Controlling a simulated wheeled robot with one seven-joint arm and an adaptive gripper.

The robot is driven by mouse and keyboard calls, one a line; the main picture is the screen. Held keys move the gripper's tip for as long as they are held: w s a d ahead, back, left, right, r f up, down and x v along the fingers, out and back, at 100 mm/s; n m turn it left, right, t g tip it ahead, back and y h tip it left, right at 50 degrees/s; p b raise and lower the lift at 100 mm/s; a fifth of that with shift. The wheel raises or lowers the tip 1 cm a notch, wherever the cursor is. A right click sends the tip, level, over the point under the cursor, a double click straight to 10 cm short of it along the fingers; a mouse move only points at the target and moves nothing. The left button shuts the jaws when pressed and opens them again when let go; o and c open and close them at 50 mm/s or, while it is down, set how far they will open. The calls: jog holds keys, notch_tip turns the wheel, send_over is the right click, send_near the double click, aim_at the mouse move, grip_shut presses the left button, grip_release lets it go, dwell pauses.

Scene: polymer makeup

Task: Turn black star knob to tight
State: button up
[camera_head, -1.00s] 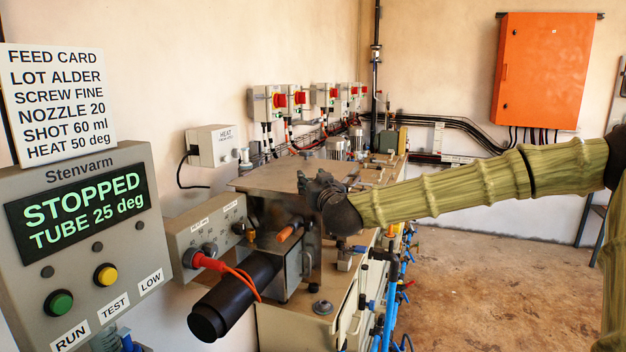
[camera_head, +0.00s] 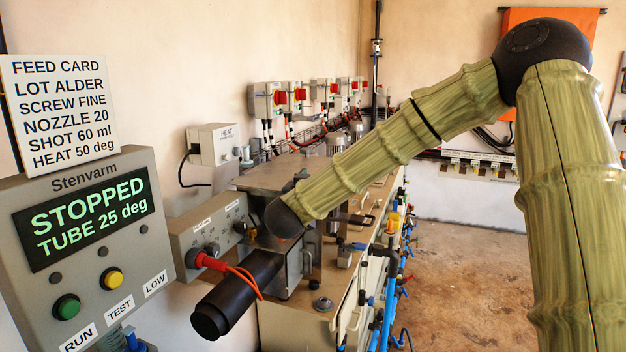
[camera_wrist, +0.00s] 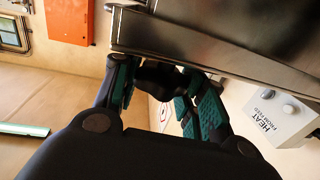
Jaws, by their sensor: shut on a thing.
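The black star knob (camera_wrist: 163,77) shows in the wrist view as a dark, shaded shape under the edge of a steel housing (camera_wrist: 215,45); its lobes and any tight mark are not readable. My gripper (camera_wrist: 155,90) has its teal-padded fingers on either side of it, shut on it. In the head view the dark end of my wrist (camera_head: 284,217) is over the machine, just behind the black barrel (camera_head: 235,297), and hides the knob and my fingers.
The control panel (camera_head: 85,240) reads STOPPED, TUBE 25 deg. A red plug with orange cables (camera_head: 210,261) is beside the barrel. A HEAT box (camera_head: 214,146) is on the wall. Blue pipes (camera_head: 390,300) run along the bench's right side; open floor (camera_head: 460,270) lies beyond.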

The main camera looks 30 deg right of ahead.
jog(key=m+g+h+p, duration=0.1)
jog(key=m+g+h, duration=0.1)
jog(key=g, duration=0.1)
jog(key=m+g+h+p, duration=0.1)
jog(key=m+g+h, duration=0.1)
jog(key=m+g, duration=0.1)
jog(key=shift+w+r+g+h, duration=0.1)
jog(key=shift+g+h, duration=0.2)
jog(key=shift+h, duration=0.1)
jog(key=shift+m+g+h+p, duration=0.3)
jog(key=shift+m+g+h, duration=0.3)
jog(key=shift+m+g, duration=1.35)
jog(key=shift+g, duration=0.65)
jog(key=o, duration=1)
jog(key=shift+d, duration=0.15)
jog(key=a, duration=0.4)
jog(key=s+a, duration=0.1)
jog(key=a, duration=0.7)
jog(key=shift+s, duration=0.15)
